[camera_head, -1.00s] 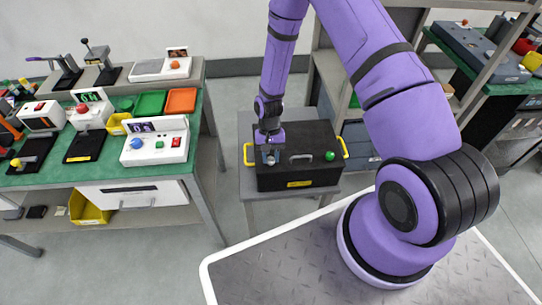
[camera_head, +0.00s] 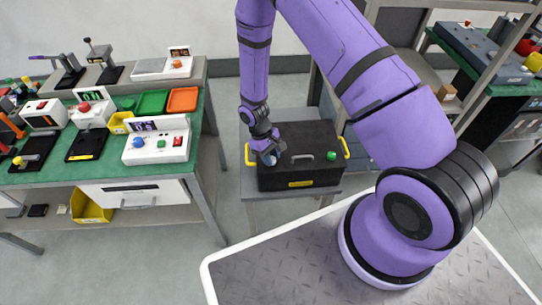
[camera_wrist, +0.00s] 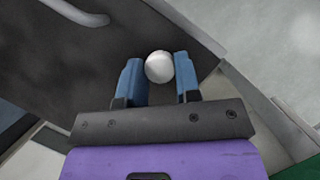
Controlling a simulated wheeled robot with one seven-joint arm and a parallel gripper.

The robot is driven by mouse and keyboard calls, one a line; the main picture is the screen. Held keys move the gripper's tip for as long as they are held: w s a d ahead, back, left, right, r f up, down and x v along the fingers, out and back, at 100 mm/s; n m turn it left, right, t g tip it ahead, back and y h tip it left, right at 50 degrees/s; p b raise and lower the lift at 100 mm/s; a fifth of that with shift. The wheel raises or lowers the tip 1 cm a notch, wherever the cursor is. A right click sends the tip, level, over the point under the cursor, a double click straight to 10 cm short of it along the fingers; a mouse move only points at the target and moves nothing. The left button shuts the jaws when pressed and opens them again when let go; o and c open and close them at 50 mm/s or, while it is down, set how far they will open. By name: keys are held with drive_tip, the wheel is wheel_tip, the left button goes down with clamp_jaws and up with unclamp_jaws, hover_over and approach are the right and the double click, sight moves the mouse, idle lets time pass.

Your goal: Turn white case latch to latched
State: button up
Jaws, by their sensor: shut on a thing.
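The white case latch (camera_wrist: 159,66) shows in the wrist view as a round white knob on the dark case lid. The black case (camera_head: 310,178) stands on a small grey table, with yellow handles at its sides. My gripper (camera_wrist: 160,82) has its two blue fingers on either side of the knob and is shut on it. In the head view my gripper (camera_head: 269,157) is at the left part of the lid, tilted, and hides the latch. The latch's turn angle cannot be read.
A grey bar handle (camera_head: 302,157) and a green knob (camera_head: 331,155) are on the lid to the right of my gripper. A green-topped workbench (camera_head: 60,178) with several devices stands at the left. Open floor lies between bench and case.

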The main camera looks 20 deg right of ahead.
drive_tip(key=shift+n, duration=0.3)
drive_tip(key=o, duration=0.9)
drive_tip(key=v, duration=1)
drive_tip(key=shift+a+r, duration=0.15)
drive_tip(key=shift+r, duration=0.25)
